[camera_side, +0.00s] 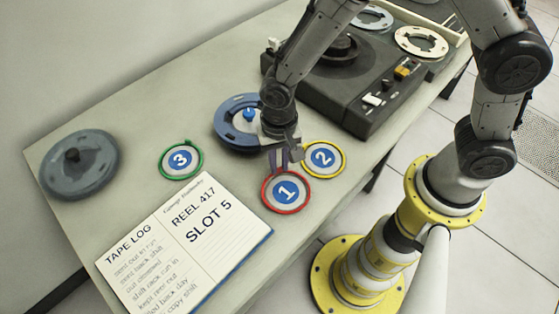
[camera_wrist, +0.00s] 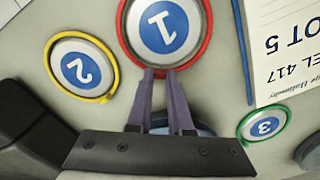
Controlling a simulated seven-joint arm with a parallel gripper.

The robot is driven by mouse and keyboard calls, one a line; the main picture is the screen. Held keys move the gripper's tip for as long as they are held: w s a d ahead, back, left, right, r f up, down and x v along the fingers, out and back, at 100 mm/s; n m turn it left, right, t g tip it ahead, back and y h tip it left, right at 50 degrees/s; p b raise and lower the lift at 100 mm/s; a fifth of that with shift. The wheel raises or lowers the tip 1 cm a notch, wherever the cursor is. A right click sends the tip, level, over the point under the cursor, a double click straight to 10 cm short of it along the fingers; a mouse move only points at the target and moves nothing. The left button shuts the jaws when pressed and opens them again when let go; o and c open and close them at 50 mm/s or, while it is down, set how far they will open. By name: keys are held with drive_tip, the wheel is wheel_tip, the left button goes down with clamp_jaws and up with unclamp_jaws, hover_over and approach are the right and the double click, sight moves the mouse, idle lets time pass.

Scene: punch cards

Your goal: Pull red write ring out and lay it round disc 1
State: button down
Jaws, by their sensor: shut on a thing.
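The red write ring (camera_side: 268,200) encircles the white-and-blue disc 1 (camera_side: 287,190) at the table's near edge. In the wrist view the red ring (camera_wrist: 207,35) shows round disc 1 (camera_wrist: 163,25), its far part cut off by the top of the frame. My gripper (camera_wrist: 161,72) has its two purple fingers close together at the ring's rim, shut on it. In the side view my gripper (camera_side: 282,168) comes down at the ring's far side. I cannot tell whether the ring lies flat or is held slightly above the table.
Disc 2 with a yellow ring (camera_side: 345,165) is close on the right; disc 3 with a green ring (camera_side: 163,166) is on the left. A blue reel (camera_side: 228,125) stands behind my gripper. An open log book (camera_side: 175,250) lies in front, and a tape deck (camera_side: 345,100) behind.

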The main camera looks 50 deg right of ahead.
drive_tip(key=shift+f, duration=0.45)
drive_tip(key=c, duration=0.8)
unclamp_jaws()
drive_tip(key=shift+o, duration=0.2)
drive_tip(key=shift+c, duration=1)
drive_tip(key=shift+r, duration=0.15)
drive_tip(key=shift+r, duration=3.4)
